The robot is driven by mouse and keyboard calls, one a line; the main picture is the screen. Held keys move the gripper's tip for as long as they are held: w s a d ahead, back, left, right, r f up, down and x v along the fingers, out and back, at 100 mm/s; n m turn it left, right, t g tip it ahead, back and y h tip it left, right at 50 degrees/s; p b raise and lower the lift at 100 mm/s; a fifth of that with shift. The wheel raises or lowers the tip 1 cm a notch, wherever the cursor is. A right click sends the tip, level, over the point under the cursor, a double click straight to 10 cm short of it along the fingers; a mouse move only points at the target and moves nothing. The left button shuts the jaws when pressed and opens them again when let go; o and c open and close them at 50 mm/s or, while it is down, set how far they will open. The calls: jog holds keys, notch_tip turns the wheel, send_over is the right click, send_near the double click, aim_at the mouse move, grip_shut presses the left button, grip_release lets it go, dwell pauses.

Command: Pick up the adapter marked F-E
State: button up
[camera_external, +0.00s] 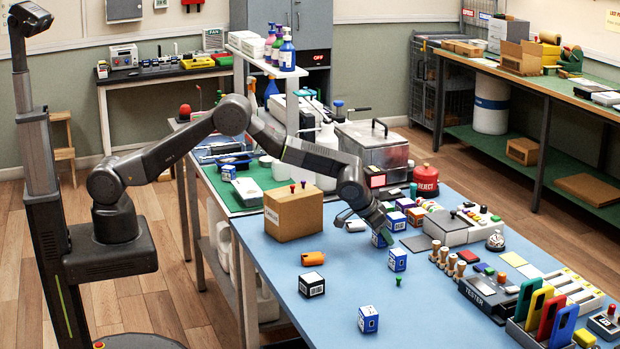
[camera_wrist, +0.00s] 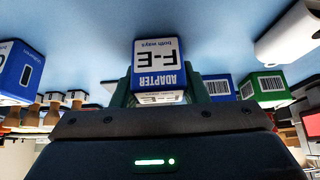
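The adapter marked F-E (camera_wrist: 158,65) is a small blue box with a white label, also reading "ADAPTER" and "both ways". In the wrist view it sits between the green fingers of my gripper (camera_wrist: 160,88), which press close against both its sides. In the external view my gripper (camera_external: 380,237) is low over the blue table, and its fingers largely hide the adapter. I cannot tell there whether the adapter touches the table.
A blue-and-white box (camera_external: 397,260) stands just right of my gripper. Another box (camera_external: 311,284), an orange item (camera_external: 312,258) and a blue box (camera_external: 368,319) lie nearer the front. A cardboard box (camera_external: 293,212) stands left. The blue table (camera_external: 340,285) has free room in front.

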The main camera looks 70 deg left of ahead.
jog(key=c, duration=0.3)
